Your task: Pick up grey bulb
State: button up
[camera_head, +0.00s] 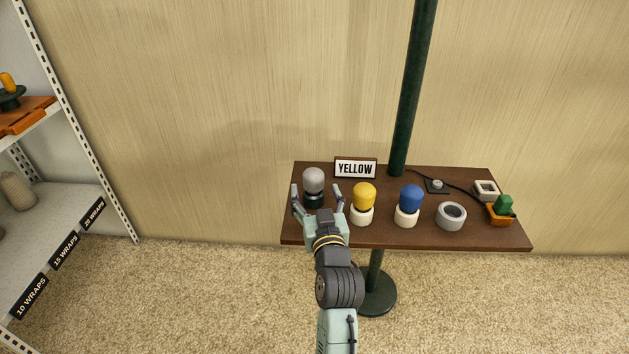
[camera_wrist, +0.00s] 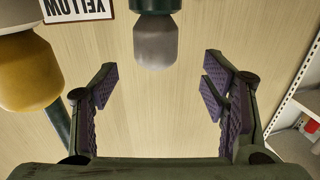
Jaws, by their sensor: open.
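The grey bulb (camera_head: 313,181) stands upright in a dark green holder (camera_head: 313,201) at the left end of the brown table. My gripper (camera_head: 317,192) is open, with one finger on each side of the bulb in the head view. In the wrist view, which looks upside down, the grey bulb (camera_wrist: 156,42) hangs at the top middle, beyond the open fingertips (camera_wrist: 157,75). It is not between the pads there, and a gap shows around it.
The brown table (camera_head: 330,238) also bears a yellow bulb (camera_head: 364,195) and a blue bulb (camera_head: 410,198), each in a white holder, a grey ring (camera_head: 451,216), and a YELLOW sign (camera_head: 355,169). A green post (camera_head: 414,90) rises behind. Shelving (camera_head: 70,195) stands left.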

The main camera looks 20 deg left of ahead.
aim_at(315, 181)
jog(key=x, duration=0.2)
jog(key=p+x, duration=0.1)
jog(key=x, duration=0.3)
jog(key=shift+w+d+r+p, duration=0.2)
jog(key=shift+d+r+p, duration=0.05)
jog(key=shift+r+p, duration=0.15)
jog(key=shift+w+a+f, duration=0.15)
jog(key=shift+w+a, duration=0.1)
jog(key=shift+w, duration=0.15)
jog(key=shift+c, duration=0.4)
jog(key=c, duration=1.2)
